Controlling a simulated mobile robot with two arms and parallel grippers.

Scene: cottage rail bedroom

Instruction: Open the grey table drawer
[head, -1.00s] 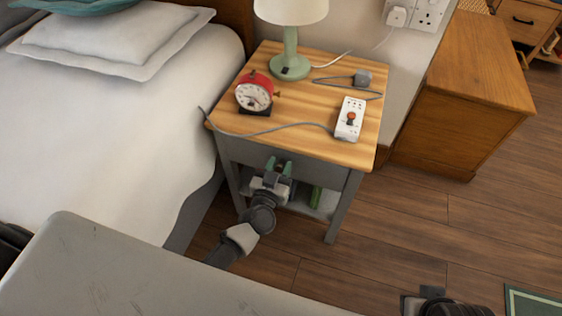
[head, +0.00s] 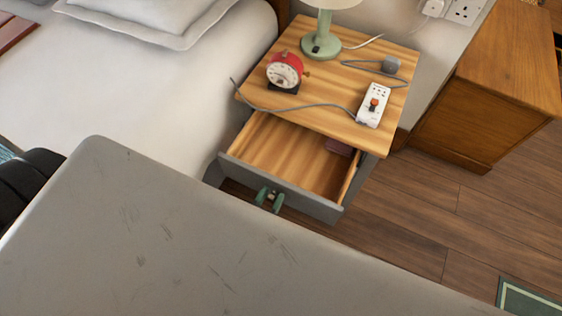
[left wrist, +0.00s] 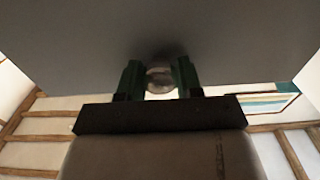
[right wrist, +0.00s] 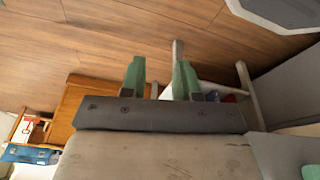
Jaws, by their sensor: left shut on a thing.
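The grey table (head: 398,115) has a striped wooden top. Its grey drawer (head: 300,202) stands well out, showing a wooden inside with a small dark reddish item (head: 339,147) at the back right. My left gripper (head: 270,197) is at the middle of the drawer front, its green fingers shut on the knob. In the left wrist view the round knob (left wrist: 160,80) sits between the fingers, against the grey drawer front (left wrist: 70,45). My right gripper (right wrist: 160,82) shows only in the right wrist view, with its green fingers apart and nothing between them.
On the tabletop stand a green lamp (head: 321,40), a red alarm clock (head: 284,71) and a white power strip (head: 374,105) with a grey cable. A bed (head: 130,85) is close on the left. A wooden cabinet (head: 490,90) stands on the right, with bare floor before it.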

